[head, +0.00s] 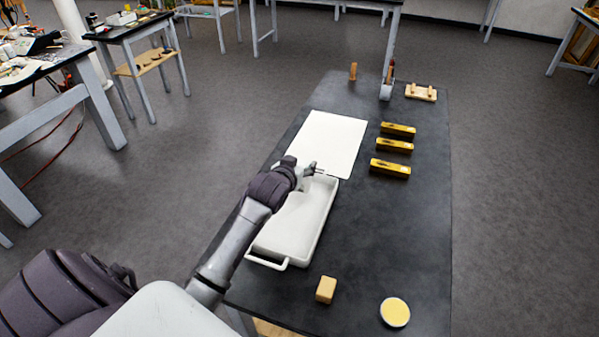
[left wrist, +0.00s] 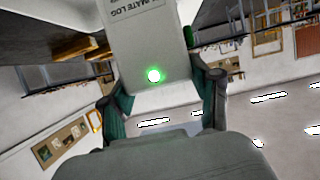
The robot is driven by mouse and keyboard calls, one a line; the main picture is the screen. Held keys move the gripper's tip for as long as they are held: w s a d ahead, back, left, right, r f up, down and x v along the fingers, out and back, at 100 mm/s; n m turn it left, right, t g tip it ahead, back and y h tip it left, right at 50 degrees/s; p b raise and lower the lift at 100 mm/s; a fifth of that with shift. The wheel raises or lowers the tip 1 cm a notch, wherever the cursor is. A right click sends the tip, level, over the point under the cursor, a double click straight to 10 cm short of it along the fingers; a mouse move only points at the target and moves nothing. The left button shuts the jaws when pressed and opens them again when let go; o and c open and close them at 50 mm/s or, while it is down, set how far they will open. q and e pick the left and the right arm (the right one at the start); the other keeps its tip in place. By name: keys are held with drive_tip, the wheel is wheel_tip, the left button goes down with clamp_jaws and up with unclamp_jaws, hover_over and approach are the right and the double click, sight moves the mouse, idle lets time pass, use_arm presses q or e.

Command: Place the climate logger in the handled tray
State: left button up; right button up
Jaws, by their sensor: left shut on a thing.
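The white handled tray (head: 322,222) lies on the dark table, with a handle at its near end. My left gripper (head: 312,172) is over the tray's far end, near a white sheet. In the left wrist view my left gripper (left wrist: 165,100) is shut on the climate logger (left wrist: 150,45), a pale box with printed letters and a lit green light, its sides between the two fingers. In the head view I cannot make out the logger clearly at the gripper. The arm covers part of the tray's left side. My right gripper is not in view.
The white sheet (head: 325,140) lies beyond the tray. Three yellow blocks (head: 394,145) lie right of it. A tan block (head: 326,289) and a round yellow-topped tin (head: 394,312) are near the front. A holder (head: 387,88) and wooden rack (head: 420,93) stand at the back. Table right of the tray is clear.

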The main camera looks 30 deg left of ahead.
use_arm(q)
wheel_tip(320, 180, down, 3)
drive_tip(key=shift+s+r, duration=0.1)
drive_tip(key=shift+r, duration=0.05)
drive_tip(key=shift+f, duration=0.45)
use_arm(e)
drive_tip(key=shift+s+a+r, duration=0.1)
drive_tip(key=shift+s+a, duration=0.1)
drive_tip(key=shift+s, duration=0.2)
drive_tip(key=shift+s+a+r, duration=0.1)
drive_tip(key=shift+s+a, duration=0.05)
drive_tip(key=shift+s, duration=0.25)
use_arm(q)
drive_tip(key=o, duration=1.2)
drive_tip(key=shift+o, duration=0.2)
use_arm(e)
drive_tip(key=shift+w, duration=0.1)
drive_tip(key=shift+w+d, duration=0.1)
use_arm(q)
drive_tip(key=shift+r, duration=0.2)
drive_tip(key=v, duration=1.2)
drive_tip(key=shift+b, duration=0.4)
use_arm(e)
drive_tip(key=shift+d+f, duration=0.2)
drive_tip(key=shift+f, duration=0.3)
